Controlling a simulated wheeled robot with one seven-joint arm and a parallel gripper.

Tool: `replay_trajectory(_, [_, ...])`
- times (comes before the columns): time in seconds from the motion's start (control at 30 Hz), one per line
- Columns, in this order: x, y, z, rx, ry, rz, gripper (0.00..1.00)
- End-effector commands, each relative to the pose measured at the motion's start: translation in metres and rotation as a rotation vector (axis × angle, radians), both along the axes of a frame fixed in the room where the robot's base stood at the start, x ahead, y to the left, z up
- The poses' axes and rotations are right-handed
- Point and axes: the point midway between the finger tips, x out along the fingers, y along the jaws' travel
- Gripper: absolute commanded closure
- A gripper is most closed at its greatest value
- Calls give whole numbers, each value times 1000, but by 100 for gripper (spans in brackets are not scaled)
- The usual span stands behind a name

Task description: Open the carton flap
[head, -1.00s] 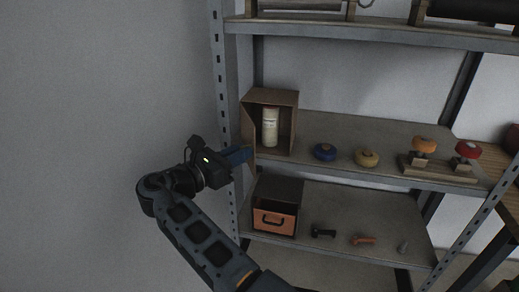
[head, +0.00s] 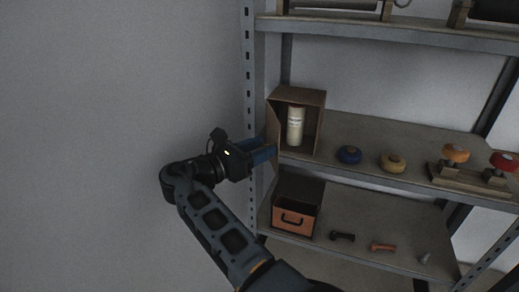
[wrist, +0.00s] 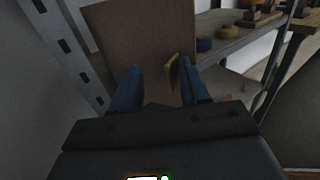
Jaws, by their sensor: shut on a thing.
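The brown carton (head: 321,112) stands on the middle shelf at its left end, with its front open. A pale cylindrical container (head: 295,127) stands upright inside it. The carton flap (head: 273,125) stands out at the carton's left side, swung away from the opening. In the wrist view a large brown panel, apparently the flap (wrist: 140,38), fills the space ahead, with a small tan tab (wrist: 172,65) at its lower right. My gripper (head: 274,152) is at the flap's lower front, its blue fingers either side of the flap; the exact contact is hard to see.
The lower shelf holds an orange-fronted box (head: 294,218) and small tools. The shelf's perforated post (head: 250,110) is close behind my gripper.

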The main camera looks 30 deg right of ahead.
Motion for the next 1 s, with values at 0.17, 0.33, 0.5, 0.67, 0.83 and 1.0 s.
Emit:
replay_trajectory(0.17, [2,1,1,-2,0,8,70])
replay_trajectory(0.33, [2,1,1,-3,0,9,70])
replay_trajectory(0.5, [2,1,8,-4,-2,9,70])
replay_trajectory(0.67, [2,1,34,-5,-9,8,70])
replay_trajectory(0.83, [-11,-17,56,-5,-7,3,70])
replay_trajectory(1.0, [-29,-43,73,-4,-6,2,70])
